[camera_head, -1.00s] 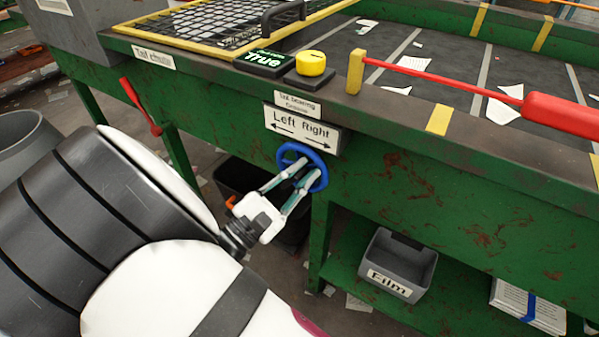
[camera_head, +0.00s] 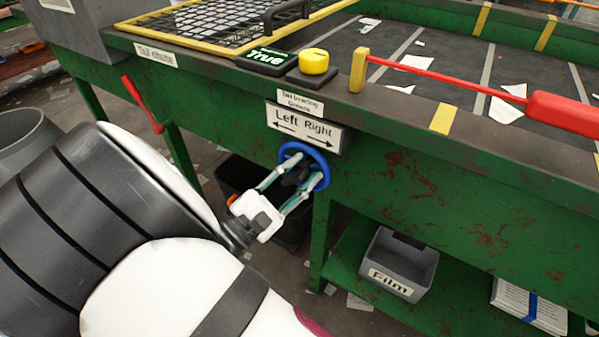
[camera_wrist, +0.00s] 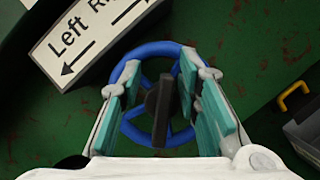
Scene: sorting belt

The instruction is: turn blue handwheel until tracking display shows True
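The blue handwheel (camera_head: 288,150) is on the green side panel below the Left/Right arrow sign. In the wrist view the handwheel (camera_wrist: 155,48) has a dark bar across its hub. My gripper (camera_head: 306,170) reaches it from the lower left. In the wrist view the teal-padded fingers of my gripper (camera_wrist: 160,68) stand apart on both sides of the hub, with gaps to the dark bar. They hide parts of the rim's sides; whether they touch the rim cannot be told. The tracking display (camera_head: 266,59) reads True in green.
A yellow knob (camera_head: 313,62) sits beside the display. A red handle (camera_head: 560,112) lies across the belt edge. A red lever (camera_head: 142,104) hangs at the left. A grey Film bin (camera_head: 398,263) stands on the lower shelf. The Left/Right sign (camera_head: 306,128) is close above the wheel.

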